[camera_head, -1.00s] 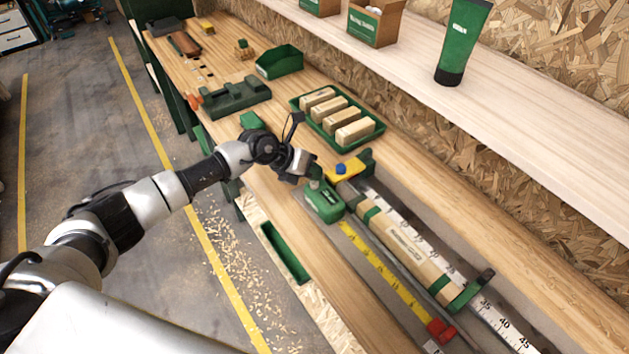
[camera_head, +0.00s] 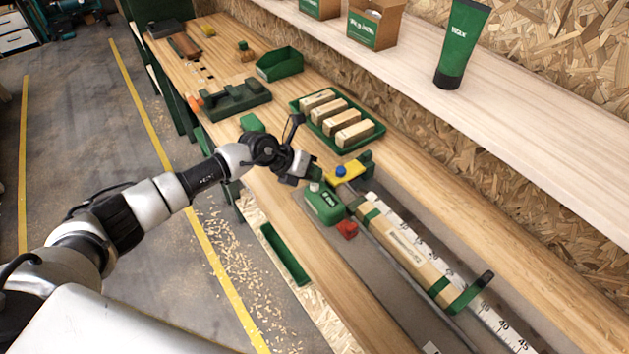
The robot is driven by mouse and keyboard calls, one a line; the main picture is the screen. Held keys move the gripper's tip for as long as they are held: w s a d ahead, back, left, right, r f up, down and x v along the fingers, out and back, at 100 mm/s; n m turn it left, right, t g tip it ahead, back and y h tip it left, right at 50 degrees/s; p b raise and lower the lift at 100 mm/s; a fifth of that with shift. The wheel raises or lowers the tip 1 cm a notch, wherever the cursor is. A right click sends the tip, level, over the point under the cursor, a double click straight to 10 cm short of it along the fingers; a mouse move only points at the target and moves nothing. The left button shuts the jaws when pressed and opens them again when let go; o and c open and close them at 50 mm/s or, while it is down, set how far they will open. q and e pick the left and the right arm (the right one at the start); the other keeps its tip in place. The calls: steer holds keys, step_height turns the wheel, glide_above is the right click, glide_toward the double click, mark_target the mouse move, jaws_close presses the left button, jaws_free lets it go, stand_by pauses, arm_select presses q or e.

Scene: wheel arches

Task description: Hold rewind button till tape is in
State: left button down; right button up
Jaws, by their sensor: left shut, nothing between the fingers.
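The green tape measure (camera_head: 323,206) lies on the bench at the left end of the grey measuring bed. A small pale button (camera_head: 315,187) shows on its top. The red tape end hook (camera_head: 347,229) sits right beside the case, and no yellow tape shows between them. My left gripper (camera_head: 303,176) is shut and empty, just behind and above the button. A small gap seems to lie between its tips and the button, but contact is hard to judge. My right gripper is not in view.
A banded wooden block (camera_head: 405,245) lies along the white ruler (camera_head: 492,322). A yellow stop with a blue knob (camera_head: 346,174) stands close to the right of my gripper. A green tray (camera_head: 371,139) of blocks lies behind.

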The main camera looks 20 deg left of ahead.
arm_select(q)
steer(key=shift+r, duration=0.5)
step_height(320, 180, up, 5)
steer(key=p, duration=0.4)
steer(key=shift+p, duration=0.35)
